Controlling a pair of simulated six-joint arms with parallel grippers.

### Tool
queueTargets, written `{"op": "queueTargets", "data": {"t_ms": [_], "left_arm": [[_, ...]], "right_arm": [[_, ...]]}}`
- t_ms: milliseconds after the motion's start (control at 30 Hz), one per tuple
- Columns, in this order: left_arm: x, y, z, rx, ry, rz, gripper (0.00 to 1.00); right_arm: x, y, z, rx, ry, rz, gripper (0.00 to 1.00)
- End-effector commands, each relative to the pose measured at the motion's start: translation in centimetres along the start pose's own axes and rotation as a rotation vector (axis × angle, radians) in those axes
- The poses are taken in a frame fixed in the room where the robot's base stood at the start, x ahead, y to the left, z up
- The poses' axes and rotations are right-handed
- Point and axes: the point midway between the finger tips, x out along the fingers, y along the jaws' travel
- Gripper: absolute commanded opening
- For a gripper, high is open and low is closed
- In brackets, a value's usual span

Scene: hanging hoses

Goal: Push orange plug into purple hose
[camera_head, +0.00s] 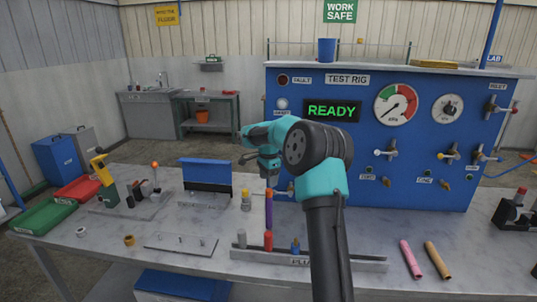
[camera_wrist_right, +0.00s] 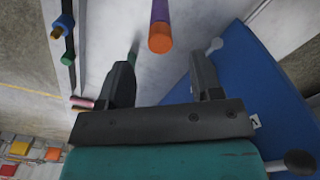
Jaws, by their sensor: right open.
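A slim purple hose (camera_head: 269,215) stands upright over the front rack, with an orange end piece (camera_head: 269,193) on top. The right wrist view shows the same purple hose (camera_wrist_right: 160,10) and its round orange end (camera_wrist_right: 160,42) facing the camera. Orange and purple meet in line; I cannot tell how deep the orange piece sits. My right gripper (camera_head: 269,178) is just above the orange end. In the wrist view the right gripper (camera_wrist_right: 162,65) is open, fingers apart, the orange end showing between and beyond them, not clearly touched. My left gripper is not in view.
The grey rack (camera_head: 367,264) at the table's front holds a red plug (camera_head: 268,241), a grey plug (camera_head: 242,239) and a blue plug (camera_head: 295,246). Pink (camera_head: 411,260) and orange-brown (camera_head: 437,260) tubes lie to the right. The blue test rig (camera_head: 330,145) stands behind.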

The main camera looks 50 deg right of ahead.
Motion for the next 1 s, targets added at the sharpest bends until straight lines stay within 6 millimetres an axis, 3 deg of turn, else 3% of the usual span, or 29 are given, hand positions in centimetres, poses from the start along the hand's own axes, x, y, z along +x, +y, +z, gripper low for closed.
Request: {"op": "queueTargets", "data": {"t_ms": [500,700,1000], "left_arm": [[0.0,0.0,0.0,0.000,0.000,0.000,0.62],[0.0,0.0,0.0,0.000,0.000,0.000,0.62],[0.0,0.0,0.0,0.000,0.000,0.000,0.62]], "right_arm": [[-9.5,-0.1,0.0,0.001,0.000,-0.002,0.59],[-10.9,0.0,0.0,0.000,0.000,0.000,0.59],[-11.0,0.0,0.0,0.000,0.000,0.000,0.59]]}}
